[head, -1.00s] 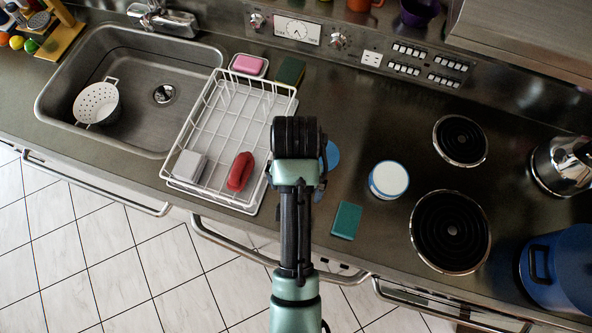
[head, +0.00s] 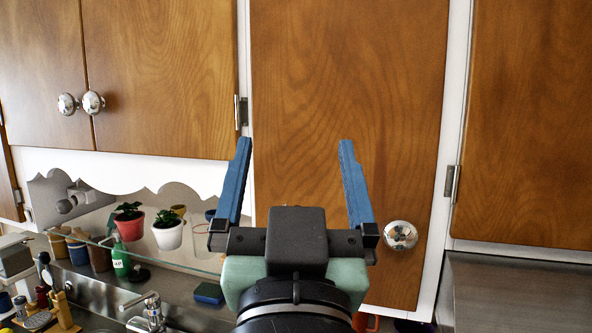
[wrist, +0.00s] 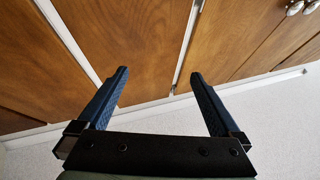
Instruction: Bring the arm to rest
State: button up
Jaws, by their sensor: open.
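My gripper (head: 296,150) is raised in front of the wooden wall cabinets in the head view. Its two blue fingers point up and stand wide apart, with nothing between them. In the wrist view my gripper (wrist: 160,85) is also open and empty, with cabinet doors and a pale surface behind it. I cannot tell how far the fingers are from the cabinet door (head: 340,90).
Wooden cabinets with round metal knobs (head: 400,235) fill the upper head view. A glass shelf at left holds potted plants (head: 167,230). Below are a green bottle (head: 121,258), a tap (head: 148,310) and a blue-green sponge (head: 208,293). A metal hood (head: 510,290) stands at lower right.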

jog(key=s+r+t, duration=0.3)
jog(key=s+r, duration=0.4)
jog(key=shift+r+n+t, duration=0.25)
jog(key=shift+n+t, duration=0.05)
